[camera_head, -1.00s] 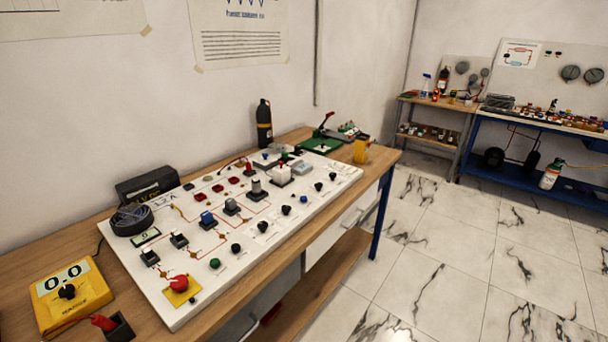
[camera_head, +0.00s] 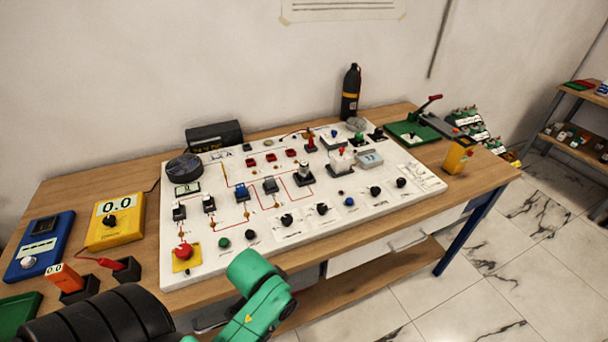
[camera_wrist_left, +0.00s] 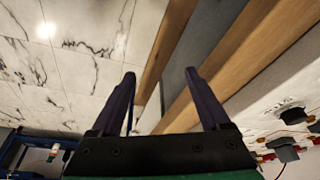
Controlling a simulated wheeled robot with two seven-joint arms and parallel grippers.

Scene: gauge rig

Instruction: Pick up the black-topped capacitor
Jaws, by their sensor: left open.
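The white circuit board (camera_head: 215,265) lies on the bench with several small components on it. A silver cylinder on a dark base (camera_head: 304,173) stands upright near its middle. A white block on a dark base (camera_head: 340,159) stands to its right. I cannot tell which part is the black-topped capacitor. In the left wrist view my left gripper (camera_wrist_left: 160,84) is open and empty, with its dark fingers apart by the bench edge. The board's edge with dark parts shows at lower right there. In the head view my green arm is in front of the bench; its fingers are hidden.
A red mushroom button (camera_head: 183,251) is at the board's front left corner. A yellow meter (camera_head: 116,220) and a blue meter (camera_head: 38,247) stand to the left. A black bottle (camera_head: 350,93) and a green press (camera_head: 411,131) stand behind. The marble floor (camera_head: 500,280) is clear.

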